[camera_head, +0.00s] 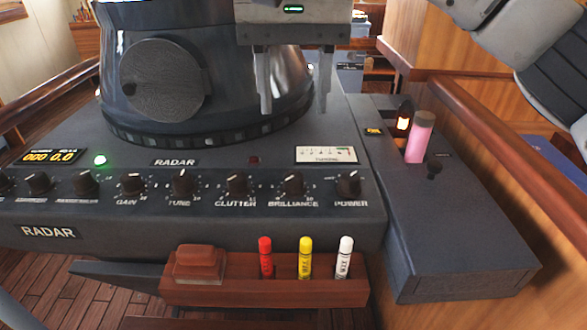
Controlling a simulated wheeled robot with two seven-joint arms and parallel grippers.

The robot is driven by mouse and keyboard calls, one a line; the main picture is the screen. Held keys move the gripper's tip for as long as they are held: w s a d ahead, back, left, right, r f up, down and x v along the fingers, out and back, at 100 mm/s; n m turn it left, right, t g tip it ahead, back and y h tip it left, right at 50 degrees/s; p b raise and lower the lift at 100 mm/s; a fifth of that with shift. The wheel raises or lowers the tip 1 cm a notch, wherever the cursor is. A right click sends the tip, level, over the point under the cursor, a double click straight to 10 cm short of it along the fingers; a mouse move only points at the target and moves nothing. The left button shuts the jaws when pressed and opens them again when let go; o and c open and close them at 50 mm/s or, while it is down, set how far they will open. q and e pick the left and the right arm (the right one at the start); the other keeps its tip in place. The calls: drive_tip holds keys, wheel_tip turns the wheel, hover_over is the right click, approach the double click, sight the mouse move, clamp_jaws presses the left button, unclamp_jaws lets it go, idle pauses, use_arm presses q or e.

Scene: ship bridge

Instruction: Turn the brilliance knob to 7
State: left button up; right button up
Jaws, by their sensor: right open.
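The brilliance knob (293,185) is a small black knob with a pale pointer mark, on the sloped front of the radar console (200,215). Its label "BRILLIANCE" shows below it. The knob's pointer looks roughly upward; its dial numbers are too small to read. My right gripper (295,105) hangs from the top of the view with its two fingers pointing down, spread apart and empty. It is above and behind the brilliance knob, in front of the dark round radar hood, and does not touch the knob. My left gripper is not seen.
The clutter knob (237,186) sits left of it and the power knob (348,184) right. A tuning meter (326,155) lies behind. A wooden tray (215,291) with red, yellow and white markers is below. A pink cylinder (420,138) and small lever (434,168) stand on the right side box.

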sight(293, 176)
wheel_tip(293, 176, down, 11)
drive_tip(key=shift+f, duration=0.2)
drive_tip(key=c, duration=1)
